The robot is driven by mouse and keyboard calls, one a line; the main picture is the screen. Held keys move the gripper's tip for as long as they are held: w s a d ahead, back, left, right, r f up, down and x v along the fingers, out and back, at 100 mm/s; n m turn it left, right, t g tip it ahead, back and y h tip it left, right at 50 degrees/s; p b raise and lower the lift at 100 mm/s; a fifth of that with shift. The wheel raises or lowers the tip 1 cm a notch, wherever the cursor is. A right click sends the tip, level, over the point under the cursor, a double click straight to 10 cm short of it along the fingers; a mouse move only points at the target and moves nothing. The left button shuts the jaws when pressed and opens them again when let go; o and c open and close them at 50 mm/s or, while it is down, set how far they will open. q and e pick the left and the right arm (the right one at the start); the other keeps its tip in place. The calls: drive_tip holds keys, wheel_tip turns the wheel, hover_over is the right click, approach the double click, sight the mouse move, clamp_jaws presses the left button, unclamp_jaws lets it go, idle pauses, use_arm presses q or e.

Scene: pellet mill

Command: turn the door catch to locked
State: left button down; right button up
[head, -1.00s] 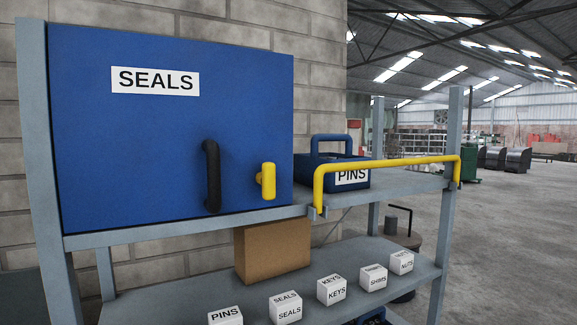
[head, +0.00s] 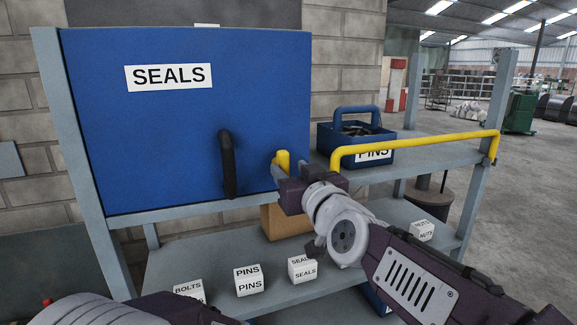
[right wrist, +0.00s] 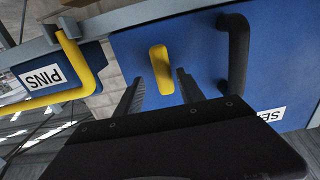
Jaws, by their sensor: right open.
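The blue door marked SEALS (head: 170,120) is closed on the shelf's left side. The yellow door catch (head: 283,158) is near its lower right corner, partly hidden by my right gripper (head: 281,172). In the right wrist view the catch (right wrist: 161,68) points about the same way as the black handle (right wrist: 235,55). My right gripper (right wrist: 160,91) is open there, its two fingers on either side of the catch's near end. I cannot tell whether they touch it. My left gripper is out of view; only part of my left arm shows at the bottom.
A yellow rail (head: 420,146) runs along the shelf front, right of the door. A blue PINS bin (head: 330,142) stands behind it. A cardboard box (head: 285,222) and several labelled white blocks, such as PINS (head: 249,281), sit on the lower shelf.

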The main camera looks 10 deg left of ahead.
drive_tip(key=shift+w+a, duration=0.5)
drive_tip(key=shift+a, duration=0.05)
drive_tip(key=shift+w+a, duration=0.2)
drive_tip(key=shift+a, duration=0.35)
drive_tip(key=shift+d, duration=0.35)
drive_tip(key=c, duration=0.9)
clamp_jaws()
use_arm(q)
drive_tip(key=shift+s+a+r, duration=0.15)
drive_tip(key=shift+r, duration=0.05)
